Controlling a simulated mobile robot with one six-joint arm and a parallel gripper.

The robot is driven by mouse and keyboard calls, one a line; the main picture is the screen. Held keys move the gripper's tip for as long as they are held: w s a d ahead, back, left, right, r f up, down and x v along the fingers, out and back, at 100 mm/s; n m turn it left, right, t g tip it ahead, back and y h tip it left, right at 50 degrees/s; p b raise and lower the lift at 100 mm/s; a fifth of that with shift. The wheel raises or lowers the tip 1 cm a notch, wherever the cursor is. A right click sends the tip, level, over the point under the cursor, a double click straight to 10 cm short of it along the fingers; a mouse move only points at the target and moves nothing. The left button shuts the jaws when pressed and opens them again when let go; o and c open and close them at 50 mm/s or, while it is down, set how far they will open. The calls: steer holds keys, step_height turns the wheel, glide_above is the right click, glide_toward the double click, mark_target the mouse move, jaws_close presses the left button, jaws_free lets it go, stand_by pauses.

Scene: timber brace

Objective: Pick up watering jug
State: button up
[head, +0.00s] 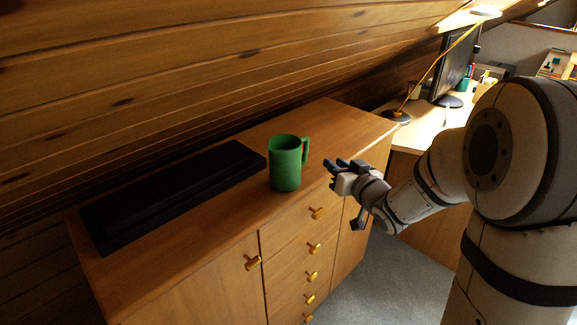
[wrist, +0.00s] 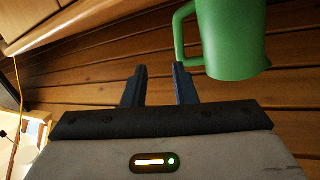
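The green jug (head: 285,163) stands upright on top of the wooden cabinet, near its front edge. Its handle is on the right side in the head view, toward my gripper (head: 345,166). My gripper is to the right of the jug, apart from it. In the wrist view the jug (wrist: 231,38) is at the upper right, with its handle (wrist: 184,37) just beyond the fingers. The two dark fingers of my gripper (wrist: 161,72) are spread with an empty gap between them.
A long black box (head: 175,192) lies on the cabinet top (head: 335,125) left of the jug. A sloped wooden plank wall (head: 190,60) hangs low behind. A desk (head: 428,127) with a monitor (head: 455,70) and a lamp (head: 397,117) stands at the right. Yellow drawer knobs (head: 318,212) stick out in front.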

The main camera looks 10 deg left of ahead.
mark_target(307, 148)
steer(key=w+a+y, duration=0.1)
steer(key=w+a, duration=0.2)
steer(key=w+a+y, duration=0.1)
steer(key=w+a, duration=0.2)
steer(key=a, duration=0.1)
steer(key=shift+n, duration=0.3)
steer(key=shift+c, duration=0.5)
jaws_close()
